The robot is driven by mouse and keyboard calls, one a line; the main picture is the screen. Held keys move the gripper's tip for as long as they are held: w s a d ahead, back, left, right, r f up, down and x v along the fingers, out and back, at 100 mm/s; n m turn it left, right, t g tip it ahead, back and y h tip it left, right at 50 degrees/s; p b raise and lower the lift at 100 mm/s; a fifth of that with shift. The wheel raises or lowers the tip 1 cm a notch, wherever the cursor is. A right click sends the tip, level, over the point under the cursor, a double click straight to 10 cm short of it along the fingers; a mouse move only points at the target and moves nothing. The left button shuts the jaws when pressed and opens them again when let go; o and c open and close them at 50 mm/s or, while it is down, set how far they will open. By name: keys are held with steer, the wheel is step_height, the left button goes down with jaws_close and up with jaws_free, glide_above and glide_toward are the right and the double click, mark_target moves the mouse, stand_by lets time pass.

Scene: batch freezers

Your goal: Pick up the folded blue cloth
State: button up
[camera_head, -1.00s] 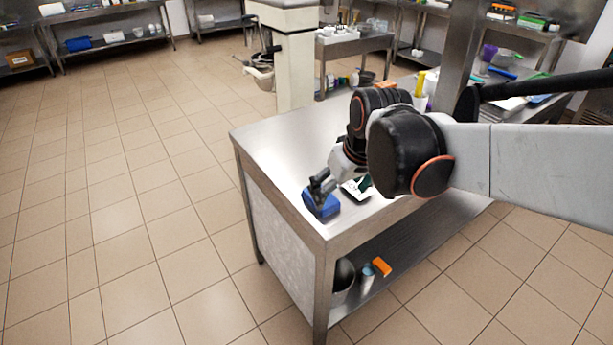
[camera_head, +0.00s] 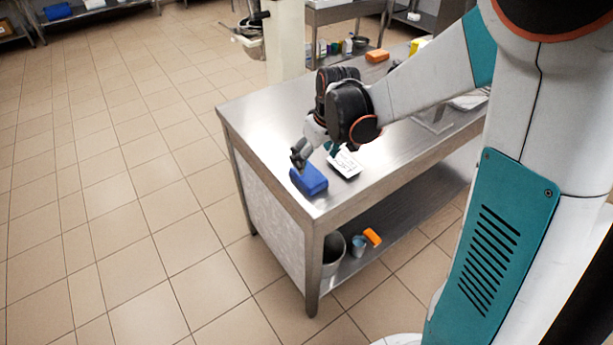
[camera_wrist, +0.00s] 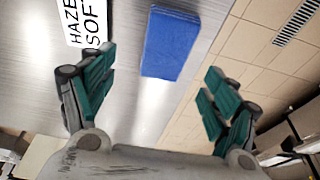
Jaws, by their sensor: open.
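The folded blue cloth (camera_head: 309,180) lies on the steel table near its front left corner. In the wrist view the cloth (camera_wrist: 171,43) is a flat blue rectangle just beyond the space between my fingers. My gripper (camera_head: 299,156) is at the cloth's far side in the head view, close above the table. In the wrist view my gripper (camera_wrist: 150,95) has its green-padded fingers spread wide, with nothing between them. Whether a finger touches the cloth cannot be told.
A white label card reading "HAZE... SOFT" (camera_wrist: 88,20) lies beside the cloth; it also shows in the head view (camera_head: 345,162). The steel table (camera_head: 262,125) has bare room behind. A bucket (camera_head: 333,252), a blue cup (camera_head: 358,246) and an orange item (camera_head: 372,237) sit below.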

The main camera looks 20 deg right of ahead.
mark_target(308, 173)
steer(key=shift+a+b+x, duration=0.15)
steer(key=shift+b+x, duration=0.5)
steer(key=shift+x, duration=1)
steer(key=shift+a+b+x, duration=0.15)
steer(key=shift+b+x, duration=0.5)
steer(key=shift+x, duration=0.95)
steer(key=shift+s, duration=0.2)
steer(key=c, duration=1.1)
